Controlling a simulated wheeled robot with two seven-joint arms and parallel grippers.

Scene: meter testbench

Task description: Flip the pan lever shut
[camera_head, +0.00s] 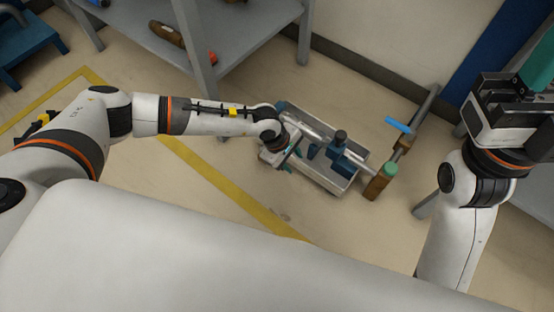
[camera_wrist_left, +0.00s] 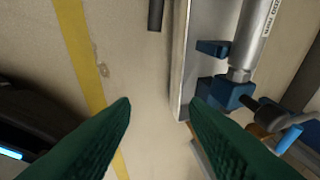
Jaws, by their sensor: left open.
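A grey metal pan (camera_head: 345,186) stands on the floor in front of my left arm, with a grey cylinder and dark blue clamp parts (camera_head: 338,148) in it. Its edge also shows in the wrist view (camera_wrist_left: 180,70). A bright blue lever (camera_head: 398,125) sits on the pipework at the pan's right; it also shows in the wrist view (camera_wrist_left: 288,140). I cannot tell for sure that it is the pan lever. My left gripper (camera_head: 287,160) is at the pan's left end, its green fingers (camera_wrist_left: 163,108) apart and empty.
A brown block with a green cap (camera_head: 388,170) stands at the pan's right. A grey shelf (camera_head: 240,30) stands behind it. A yellow floor line (camera_head: 220,180) runs left of the pan, with clear floor around it.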

